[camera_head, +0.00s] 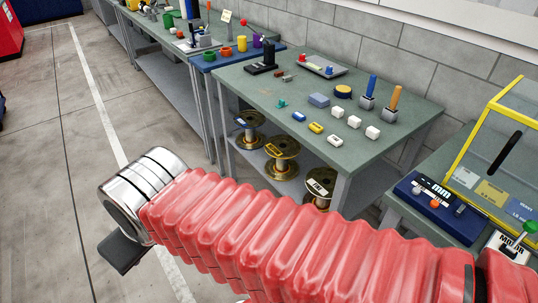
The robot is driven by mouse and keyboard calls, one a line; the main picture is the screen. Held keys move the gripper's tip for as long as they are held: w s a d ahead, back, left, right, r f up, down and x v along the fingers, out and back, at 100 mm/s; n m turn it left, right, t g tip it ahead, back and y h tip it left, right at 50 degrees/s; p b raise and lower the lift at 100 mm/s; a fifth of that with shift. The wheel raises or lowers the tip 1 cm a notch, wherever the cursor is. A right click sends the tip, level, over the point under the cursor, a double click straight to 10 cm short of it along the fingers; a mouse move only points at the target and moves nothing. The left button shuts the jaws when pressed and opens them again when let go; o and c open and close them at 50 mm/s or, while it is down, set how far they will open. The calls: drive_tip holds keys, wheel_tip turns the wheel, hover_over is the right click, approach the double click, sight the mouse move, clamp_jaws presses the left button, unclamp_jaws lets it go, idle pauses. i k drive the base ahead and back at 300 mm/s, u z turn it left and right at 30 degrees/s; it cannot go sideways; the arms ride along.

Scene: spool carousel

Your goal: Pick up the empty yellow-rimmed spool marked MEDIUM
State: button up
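Three gold-coloured spools stand upright in a row on the lower shelf of the green-topped table. The middle spool (284,146) has a yellow tag on its top flange; its lettering is too small to read. The left spool (249,119) has a blue tag. The right spool (318,183) has a white tag and is partly hidden by my red-sleeved arm. Whether the yellow-tagged spool has a yellow rim is hard to tell. My gripper (122,252) shows only as a dark part below the silver wrist, at lower left, well apart from the spools. Its fingertips cannot be made out.
The green table (262,92) carries small blue, yellow and white blocks and two upright pegs. Its front legs flank the shelf opening. A yellow-framed clear case (495,135) and a blue panel (437,207) are at right. The floor (60,190) at left is clear.

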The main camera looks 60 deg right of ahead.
sight(282, 157)
drive_tip(key=z, duration=0.05)
drive_tip(key=i, duration=0.75)
drive_tip(key=z, duration=0.9)
drive_tip(key=i, duration=0.8)
drive_tip(key=z, duration=0.55)
